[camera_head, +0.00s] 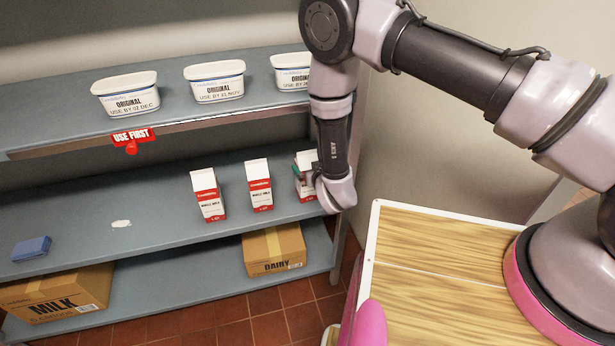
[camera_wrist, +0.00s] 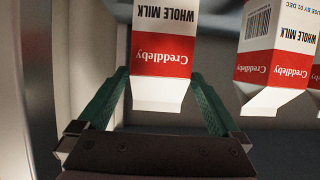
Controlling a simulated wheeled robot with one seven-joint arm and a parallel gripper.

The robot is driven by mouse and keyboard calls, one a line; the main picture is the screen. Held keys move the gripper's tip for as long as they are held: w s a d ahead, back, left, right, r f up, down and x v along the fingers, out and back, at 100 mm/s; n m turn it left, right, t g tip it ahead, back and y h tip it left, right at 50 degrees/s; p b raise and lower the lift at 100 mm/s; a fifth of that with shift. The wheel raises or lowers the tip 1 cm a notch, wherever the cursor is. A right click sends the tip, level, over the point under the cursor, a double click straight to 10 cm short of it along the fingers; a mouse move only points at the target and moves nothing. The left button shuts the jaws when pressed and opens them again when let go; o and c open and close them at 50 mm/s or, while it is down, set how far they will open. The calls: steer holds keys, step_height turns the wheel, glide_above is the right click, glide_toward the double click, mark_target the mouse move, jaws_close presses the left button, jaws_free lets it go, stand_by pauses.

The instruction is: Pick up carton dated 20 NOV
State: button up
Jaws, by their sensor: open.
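Three red-and-white milk cartons stand on the middle shelf: a left one (camera_head: 208,196), a middle one (camera_head: 259,186) and a right one (camera_head: 308,191), partly hidden by my gripper. My gripper (camera_head: 306,166) is at the right carton. In the wrist view my gripper (camera_wrist: 160,74) is open, with green fingers on either side of a carton (camera_wrist: 163,62) that appears upside down. Gaps show beside it, and its date is not visible. A neighbouring carton (camera_wrist: 273,50) in that view reads USE BY 01 DEC. Dates are too small to read in the head view.
White ORIGINAL tubs (camera_head: 127,93) stand on the upper shelf, above a red USE FIRST tag (camera_head: 133,137). A blue block (camera_head: 31,248) lies at the middle shelf's left. DAIRY (camera_head: 273,249) and MILK boxes (camera_head: 58,292) sit below. A wood-topped surface (camera_head: 440,255) is at right.

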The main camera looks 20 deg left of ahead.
steer(key=shift+x, duration=3)
jaws_close()
steer(key=shift+w+r, duration=0.1)
steer(key=shift+r, duration=0.05)
